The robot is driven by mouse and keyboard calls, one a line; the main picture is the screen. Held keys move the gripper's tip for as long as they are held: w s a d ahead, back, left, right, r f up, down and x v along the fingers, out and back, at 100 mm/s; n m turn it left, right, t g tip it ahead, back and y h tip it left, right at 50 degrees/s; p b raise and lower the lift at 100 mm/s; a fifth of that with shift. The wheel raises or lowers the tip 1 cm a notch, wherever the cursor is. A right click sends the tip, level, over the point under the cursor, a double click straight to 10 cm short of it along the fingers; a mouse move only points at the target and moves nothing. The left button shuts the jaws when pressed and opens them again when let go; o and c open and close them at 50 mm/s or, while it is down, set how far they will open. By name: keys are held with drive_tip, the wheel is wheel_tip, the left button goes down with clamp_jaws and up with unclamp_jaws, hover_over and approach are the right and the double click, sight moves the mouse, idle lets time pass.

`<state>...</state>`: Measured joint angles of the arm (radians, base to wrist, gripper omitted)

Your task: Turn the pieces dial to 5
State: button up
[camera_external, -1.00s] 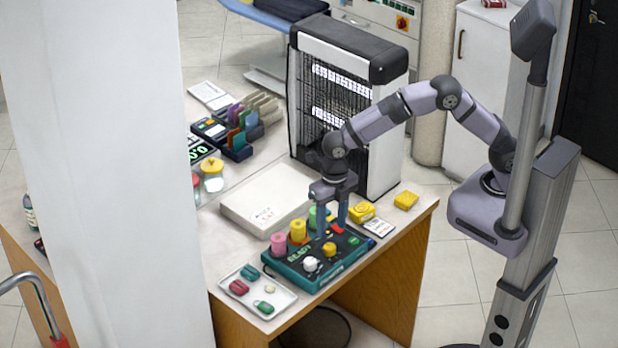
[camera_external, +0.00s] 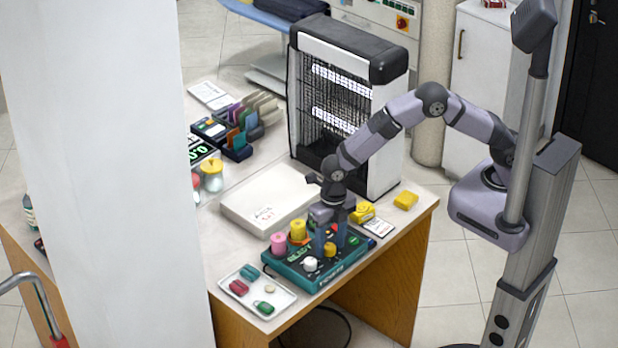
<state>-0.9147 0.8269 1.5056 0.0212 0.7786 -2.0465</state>
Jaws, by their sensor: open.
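A teal control box with a dark top (camera_external: 290,272) sits near the front edge of the table. On its top are a white knob (camera_external: 310,264) and a yellow knob (camera_external: 330,250); I cannot read which one is the pieces dial or where it points. A pink cylinder (camera_external: 278,243) and a yellow cylinder (camera_external: 298,230) stand at its back edge. My gripper (camera_external: 331,248) points down over the box, open, with its fingers on either side of the yellow knob. Whether the fingers touch the knob is too small to tell. The gripper hides the box's back right part.
A white tray (camera_external: 283,303) with several small colored items lies left of the box. A flat white box (camera_external: 250,212) lies behind it. A black-and-white caged unit (camera_external: 385,140) stands behind.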

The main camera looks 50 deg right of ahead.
drive_tip(key=c, duration=1.1)
drive_tip(key=shift+o, duration=0.2)
